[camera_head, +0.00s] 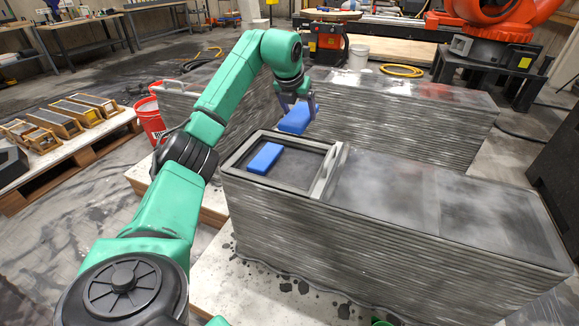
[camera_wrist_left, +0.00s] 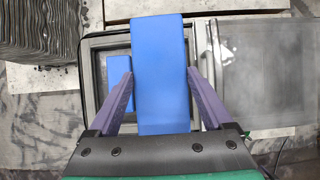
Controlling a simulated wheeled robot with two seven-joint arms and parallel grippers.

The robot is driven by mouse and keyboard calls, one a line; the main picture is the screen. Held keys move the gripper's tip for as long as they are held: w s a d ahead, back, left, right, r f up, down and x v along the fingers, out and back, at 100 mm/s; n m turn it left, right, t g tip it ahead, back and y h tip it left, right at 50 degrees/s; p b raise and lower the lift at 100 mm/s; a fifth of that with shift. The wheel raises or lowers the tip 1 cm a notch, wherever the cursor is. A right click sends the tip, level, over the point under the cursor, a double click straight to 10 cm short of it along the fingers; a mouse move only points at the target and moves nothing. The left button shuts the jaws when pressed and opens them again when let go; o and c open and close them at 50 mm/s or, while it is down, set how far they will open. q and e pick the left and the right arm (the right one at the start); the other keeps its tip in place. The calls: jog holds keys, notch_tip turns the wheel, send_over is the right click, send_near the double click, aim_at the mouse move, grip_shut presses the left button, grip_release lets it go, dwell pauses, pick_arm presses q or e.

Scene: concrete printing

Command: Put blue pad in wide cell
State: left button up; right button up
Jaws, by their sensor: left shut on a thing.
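My left gripper (camera_head: 298,103) is shut on a blue pad (camera_head: 295,119) and holds it above the far side of a grey tray (camera_head: 232,166). In the left wrist view the held blue pad (camera_wrist_left: 160,75) sits between the two purple fingers of the gripper (camera_wrist_left: 160,92) and hides the middle of the tray (camera_wrist_left: 88,73). A second blue pad (camera_head: 265,158) lies inside the tray at its left part; it also shows in the left wrist view (camera_wrist_left: 119,82), partly covered. The tray's cell divisions cannot be made out clearly. My right gripper is not in view.
The tray rests on a long layered concrete block (camera_head: 400,235) whose top is clear right of the tray. More layered blocks (camera_head: 420,125) stand behind. A red bucket (camera_head: 148,118) and a pallet with wooden-framed items (camera_head: 80,112) are at left. An orange robot arm (camera_head: 500,15) stands at back right.

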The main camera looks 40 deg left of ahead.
pick_arm(q)
notch_tip(320, 180, down, 18)
jog(key=b, duration=0.4)
jog(key=shift+f, duration=0.2)
jog(key=o, duration=1.2)
jog(key=shift+o, duration=0.2)
jog(key=shift+s+r, duration=0.15)
jog(key=shift+r, duration=0.1)
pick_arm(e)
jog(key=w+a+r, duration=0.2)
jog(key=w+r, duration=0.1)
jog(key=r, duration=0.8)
pick_arm(q)
jog(key=p+v, duration=0.1)
jog(key=v, duration=1)
jog(key=shift+s+r, duration=0.2)
jog(key=shift+r, duration=0.05)
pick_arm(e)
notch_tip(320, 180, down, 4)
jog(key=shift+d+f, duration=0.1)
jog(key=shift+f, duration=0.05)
pick_arm(q)
jog(key=shift+d, duration=0.15)
